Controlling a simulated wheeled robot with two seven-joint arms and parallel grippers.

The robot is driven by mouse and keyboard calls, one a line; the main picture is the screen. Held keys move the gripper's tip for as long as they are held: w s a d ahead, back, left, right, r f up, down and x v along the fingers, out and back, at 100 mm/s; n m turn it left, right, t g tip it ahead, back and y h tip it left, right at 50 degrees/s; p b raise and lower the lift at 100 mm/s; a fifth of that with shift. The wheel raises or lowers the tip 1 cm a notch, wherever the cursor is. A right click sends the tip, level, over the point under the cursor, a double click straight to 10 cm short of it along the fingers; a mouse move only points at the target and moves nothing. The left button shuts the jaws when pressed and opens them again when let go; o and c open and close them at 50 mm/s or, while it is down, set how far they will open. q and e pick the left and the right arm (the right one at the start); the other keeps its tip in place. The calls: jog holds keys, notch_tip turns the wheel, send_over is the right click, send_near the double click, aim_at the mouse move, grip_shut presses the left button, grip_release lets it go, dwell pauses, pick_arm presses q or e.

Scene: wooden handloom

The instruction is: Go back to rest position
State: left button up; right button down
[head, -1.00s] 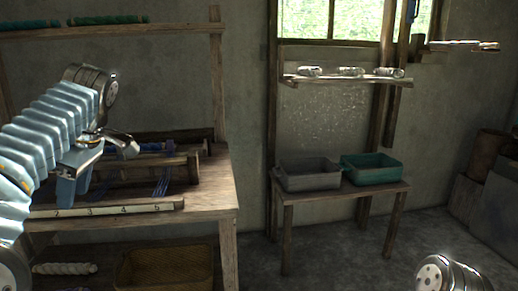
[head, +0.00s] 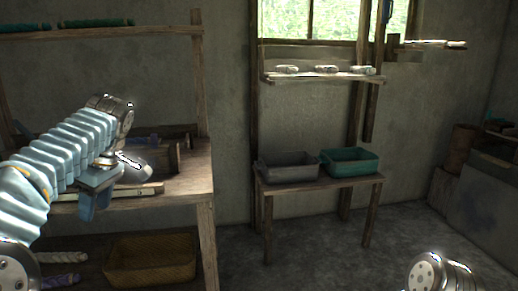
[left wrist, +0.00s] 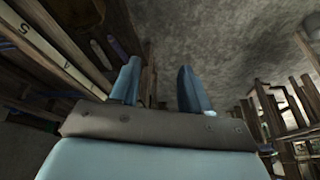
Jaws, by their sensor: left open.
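My left arm comes in from the left in the head view, in front of the wooden loom table (head: 190,187). My left gripper (head: 88,205) hangs at its end, pointing down near the table's front edge and partly hidden by the arm. In the left wrist view my left gripper (left wrist: 158,88) has its two blue fingers apart, with nothing between them. My right gripper is not in view; only a metal joint of my right arm shows at the lower right of the head view.
A grey bin (head: 287,173) and a green bin (head: 349,162) stand on a small wooden bench (head: 322,185). A wall shelf (head: 318,77) holds several pale rolls. A woven basket (head: 150,262) sits below the loom table. The floor (head: 330,255) before the bench is clear.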

pick_arm(q)
jog(key=w+d+f+m+h, duration=0.1)
jog(key=w+d+f+m, duration=0.2)
jog(key=f, duration=0.6)
jog(key=w+d+f+m+h, duration=0.1)
jog(key=w+d+f+m, duration=0.25)
jog(key=f, duration=0.45)
jog(key=s+d+f+m+h, duration=0.15)
jog(key=d+f, duration=0.25)
jog(key=f, duration=0.5)
jog(key=d+f+m+h, duration=0.1)
jog(key=d+f+m, duration=0.25)
jog(key=f, duration=0.55)
jog(key=s+d+f+m+h, duration=0.1)
jog(key=s+d+f+h, duration=0.1)
jog(key=s+d+f, duration=0.4)
jog(key=s+d+f+m+h, duration=0.15)
jog(key=s+f, duration=0.25)
jog(key=f, duration=0.4)
jog(key=s+d+f, duration=0.2)
jog(key=s+f, duration=0.1)
jog(key=s, duration=0.4)
jog(key=s+d+f+m, duration=0.1)
jog(key=s+d+f, duration=0.1)
jog(key=s, duration=0.4)
jog(key=shift+s+d+f+t+h, duration=0.2)
jog(key=shift+s+f+t+h, duration=0.1)
jog(key=shift+s+f+t, duration=0.1)
